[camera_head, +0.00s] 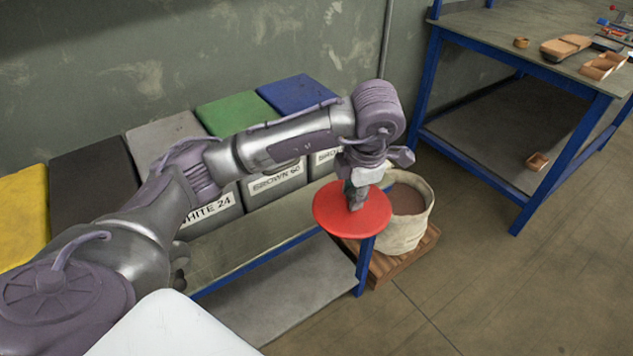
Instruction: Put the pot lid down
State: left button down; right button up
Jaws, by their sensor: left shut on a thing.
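The pot lid (330,212) is a flat red disc. My left gripper (355,203) points down and is shut on the lid near its middle. The lid is at the right end of a low blue-framed bench (230,253), overlapping its corner and a blue leg in the picture. I cannot tell whether it touches the bench. Behind and right of the lid, a pale round pot (410,232) with brown contents is open at the top and stands on a wooden pallet (388,264). The lid hides part of the pot's left side. My right gripper is not in view.
Several bins with coloured lids, such as the green lid (238,113) and blue lid (297,93), line the wall behind my left arm. A blue-framed workbench (480,32) with small wooden pieces stands at the right. The floor (480,270) in front of it is clear.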

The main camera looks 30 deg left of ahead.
pick_arm(q)
jog(key=shift+w+a+r+n, duration=0.2)
jog(key=shift+w+n, duration=0.15)
jog(key=shift+n, duration=0.05)
jog(key=a+f, duration=0.2)
jog(key=a, duration=0.1)
jog(key=w+a+f, duration=0.1)
jog(key=a+f, duration=0.1)
jog(key=a, duration=0.2)
jog(key=a+f, duration=0.2)
jog(key=a, duration=0.2)
jog(key=shift+w+f, duration=0.35)
jog(key=shift+a+f+p, duration=0.15)
jog(key=shift+f+p, duration=0.3)
jog(key=shift+f, duration=1.55)
jog(key=shift+f, duration=0.25)
jog(key=c, duration=0.9)
grip_release()
jog(key=shift+r, duration=0.1)
